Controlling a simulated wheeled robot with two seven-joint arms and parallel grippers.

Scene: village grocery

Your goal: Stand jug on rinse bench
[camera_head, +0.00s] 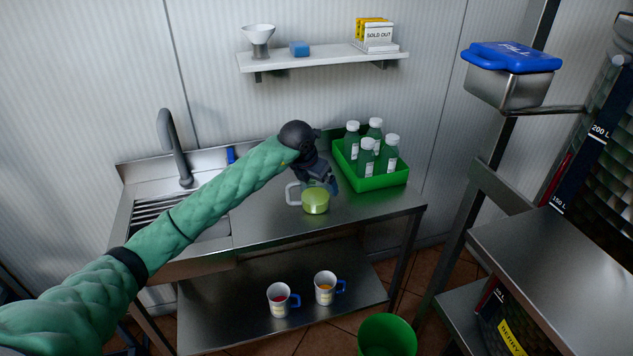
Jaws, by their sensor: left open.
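A jug (315,202) with a yellow-green top and a pale handle on its left stands upright on the steel bench (262,226), right of the sink. My left gripper (318,188) is just behind and above the jug, pointing down. Its jaws are open. Whether the fingers touch the jug cannot be told, as the gripper partly overlaps the far side of it. My right gripper is not in view.
A green crate (385,182) with several bottles stands right of the jug. The sink (165,215) with its tap is at left. Two mugs (278,300) (325,288) stand on the lower shelf. A green bin (387,336) is on the floor. A wall shelf (325,60) hangs above.

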